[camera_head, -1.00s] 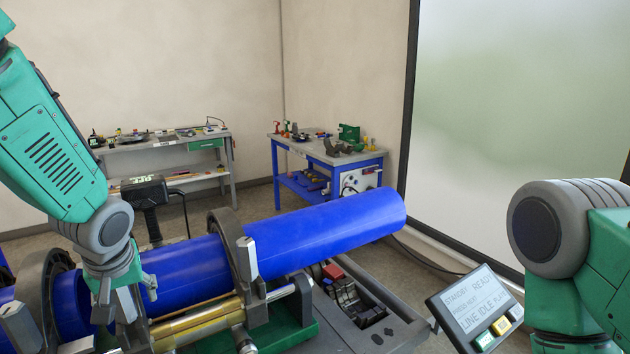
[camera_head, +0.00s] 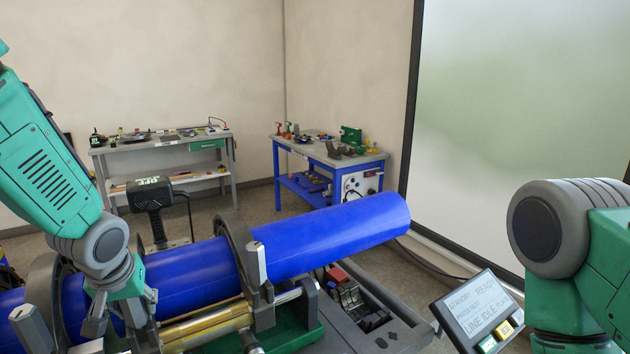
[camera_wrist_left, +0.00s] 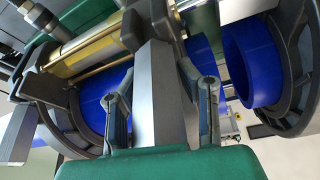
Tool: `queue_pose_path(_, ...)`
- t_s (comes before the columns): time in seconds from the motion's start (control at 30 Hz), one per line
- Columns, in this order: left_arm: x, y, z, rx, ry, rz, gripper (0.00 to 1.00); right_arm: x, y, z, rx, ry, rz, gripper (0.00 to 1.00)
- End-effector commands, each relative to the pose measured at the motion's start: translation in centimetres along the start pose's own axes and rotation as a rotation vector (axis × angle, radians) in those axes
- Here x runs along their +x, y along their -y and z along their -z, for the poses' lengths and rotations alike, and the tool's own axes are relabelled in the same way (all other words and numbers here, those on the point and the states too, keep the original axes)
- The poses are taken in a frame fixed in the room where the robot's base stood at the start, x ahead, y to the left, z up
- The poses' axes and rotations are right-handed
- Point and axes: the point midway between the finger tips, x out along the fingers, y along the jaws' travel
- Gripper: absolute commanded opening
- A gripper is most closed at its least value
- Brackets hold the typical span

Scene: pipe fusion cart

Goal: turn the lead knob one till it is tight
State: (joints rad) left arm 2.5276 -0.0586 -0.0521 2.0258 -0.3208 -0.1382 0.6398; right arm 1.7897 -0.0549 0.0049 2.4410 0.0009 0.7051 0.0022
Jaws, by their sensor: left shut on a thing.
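My left gripper (camera_head: 118,312) reaches down in front of the blue pipe (camera_head: 320,237) at the lower left of the head view. In the left wrist view its two fingers (camera_wrist_left: 163,98) stand on either side of a grey, square-edged knob (camera_wrist_left: 154,85), and the gripper is shut on it. The knob points toward the wrist, beside a brass cylinder (camera_wrist_left: 88,48) and the dark clamp rings. The knob is mostly hidden by the gripper in the head view. My right arm shows at the right edge; its gripper is out of view.
Another grey knob (camera_head: 256,262) stands by the dark clamp ring (camera_head: 236,250). A tilted control panel (camera_head: 478,312) reading "READY" and "LINE IDLE" is at the lower right. A black tool with a handle (camera_head: 150,195) stands behind the pipe. Workbenches are at the back.

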Motion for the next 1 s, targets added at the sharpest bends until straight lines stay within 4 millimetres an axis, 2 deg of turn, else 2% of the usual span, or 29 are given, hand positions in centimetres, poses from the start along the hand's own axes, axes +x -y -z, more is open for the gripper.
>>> queue_pose_path(0.33,-0.1,0.0,0.4,0.042,-0.009,-0.017,0.00,-0.4,0.0,0.0,0.000,0.000,0.000,0.40)
queue_pose_path(0.63,-0.2,-0.2,0.6,0.247,-0.009,-0.103,0.00,-2.7,0.0,0.1,0.000,0.000,0.000,0.40)
queue_pose_path(1.0,0.0,-0.2,0.8,0.288,-0.013,-0.119,0.00,-2.9,0.0,0.1,0.000,0.000,0.000,0.40)
